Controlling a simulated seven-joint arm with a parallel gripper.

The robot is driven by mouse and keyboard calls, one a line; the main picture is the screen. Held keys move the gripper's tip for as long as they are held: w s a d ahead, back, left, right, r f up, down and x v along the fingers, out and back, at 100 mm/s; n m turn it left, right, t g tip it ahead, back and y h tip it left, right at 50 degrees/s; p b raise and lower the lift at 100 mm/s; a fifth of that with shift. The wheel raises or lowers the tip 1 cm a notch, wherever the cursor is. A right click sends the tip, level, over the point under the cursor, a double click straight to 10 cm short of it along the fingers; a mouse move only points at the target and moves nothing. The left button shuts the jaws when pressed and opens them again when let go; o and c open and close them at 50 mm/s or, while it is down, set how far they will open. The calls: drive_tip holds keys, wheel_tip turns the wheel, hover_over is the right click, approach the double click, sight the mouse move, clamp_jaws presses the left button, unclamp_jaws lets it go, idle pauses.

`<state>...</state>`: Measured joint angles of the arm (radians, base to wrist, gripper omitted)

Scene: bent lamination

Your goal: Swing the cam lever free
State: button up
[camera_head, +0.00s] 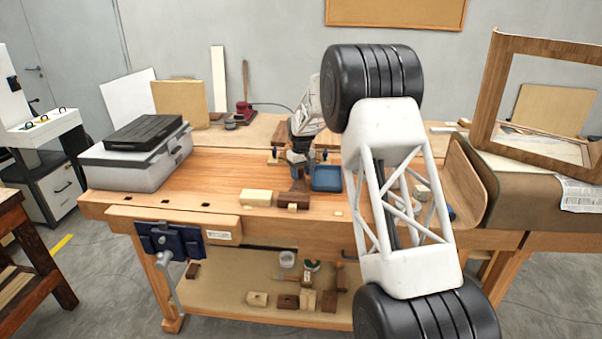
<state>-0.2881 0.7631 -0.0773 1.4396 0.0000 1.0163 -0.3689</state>
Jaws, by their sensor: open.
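My gripper (299,165) is small in the picture, beyond my large white and black arm links, low over the middle of the workbench. It is open. Just below its fingers is a dark brown wooden piece (297,192) on the bench, with a small pale block at its near end. I cannot tell whether the gripper touches it. A cam lever cannot be made out for certain; the spot under the gripper is small and partly covered by it. A bent wooden sheet (463,184) curves up at the right of the bench, partly behind my arm.
A blue tray (327,178) lies just right of the gripper. A pale yellow block (256,197) lies to the left near the front edge. A grey case (136,165) stands at the left end. A wooden frame (487,95) stands at the right. The bench's left middle is clear.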

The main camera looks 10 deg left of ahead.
drive_tip(key=shift+c, duration=0.2)
clamp_jaws()
